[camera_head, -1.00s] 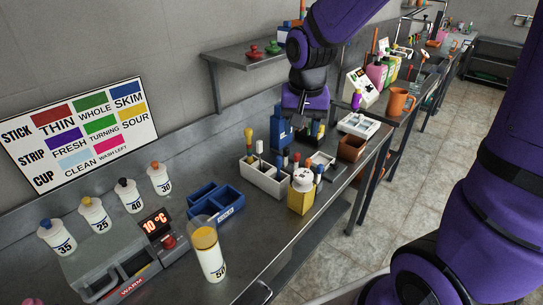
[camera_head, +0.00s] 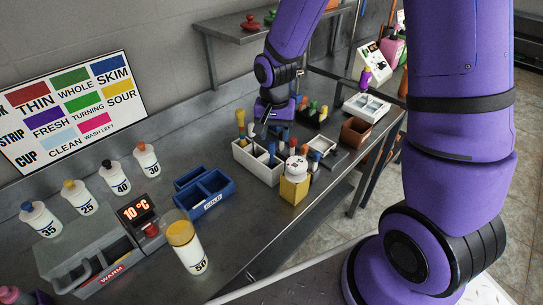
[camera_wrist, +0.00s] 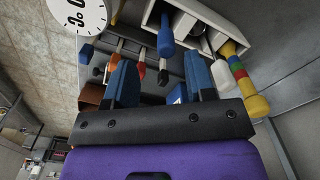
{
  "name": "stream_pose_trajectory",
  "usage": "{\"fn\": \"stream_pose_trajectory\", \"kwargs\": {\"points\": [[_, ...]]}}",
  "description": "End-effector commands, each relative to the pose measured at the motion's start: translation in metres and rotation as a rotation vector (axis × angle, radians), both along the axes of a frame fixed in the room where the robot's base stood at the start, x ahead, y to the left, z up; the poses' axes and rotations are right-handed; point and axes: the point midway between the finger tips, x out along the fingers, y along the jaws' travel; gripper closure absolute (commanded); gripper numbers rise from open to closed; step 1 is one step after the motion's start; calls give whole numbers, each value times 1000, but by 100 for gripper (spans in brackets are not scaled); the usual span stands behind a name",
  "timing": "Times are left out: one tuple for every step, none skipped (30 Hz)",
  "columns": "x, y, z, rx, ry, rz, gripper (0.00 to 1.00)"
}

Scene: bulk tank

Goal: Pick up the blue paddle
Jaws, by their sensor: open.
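My gripper (camera_head: 264,128) is open, pointing down above the white caddy (camera_head: 243,158) on the steel bench. In the wrist view its two blue fingers (camera_wrist: 160,68) are apart with nothing held between them. A blue-ended stick (camera_wrist: 165,38), which may be the blue paddle, stands at the white caddy beyond the fingertips. A blue upright piece (camera_head: 271,150) shows just below the gripper in the head view. Another blue-ended stick (camera_wrist: 85,53) stands in a row with orange and red ones. I cannot tell for sure which is the paddle.
A multicoloured stick (camera_wrist: 238,70) rises from the caddy. A blue divided tray (camera_head: 207,190) and a tall bottle (camera_head: 186,248) stand nearer. A black rack (camera_head: 313,117) of coloured pieces lies behind.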

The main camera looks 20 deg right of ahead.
Motion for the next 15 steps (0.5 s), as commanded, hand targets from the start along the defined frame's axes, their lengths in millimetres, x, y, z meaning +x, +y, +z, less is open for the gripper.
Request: {"fn": "stream_pose_trajectory", "kwargs": {"points": [[0,0,-2,0,0,0,50],[0,0,-3,0,0,0,50],[0,1,-5,0,0,1,50],[0,1,-8,0,1,1,50],[0,2,-11,-1,2,1,50],[0,3,-15,-1,3,2,50],[0,4,-19,-1,3,2,50],[1,5,-23,0,4,2,50],[1,7,-29,0,4,2,50],[1,8,-33,-1,3,2,50],[1,9,-36,-1,3,3,50],[1,8,-41,-1,3,2,50],[1,8,-44,-1,3,1,50],[1,8,-47,-1,2,0,50],[1,8,-50,-1,2,0,50]]}}
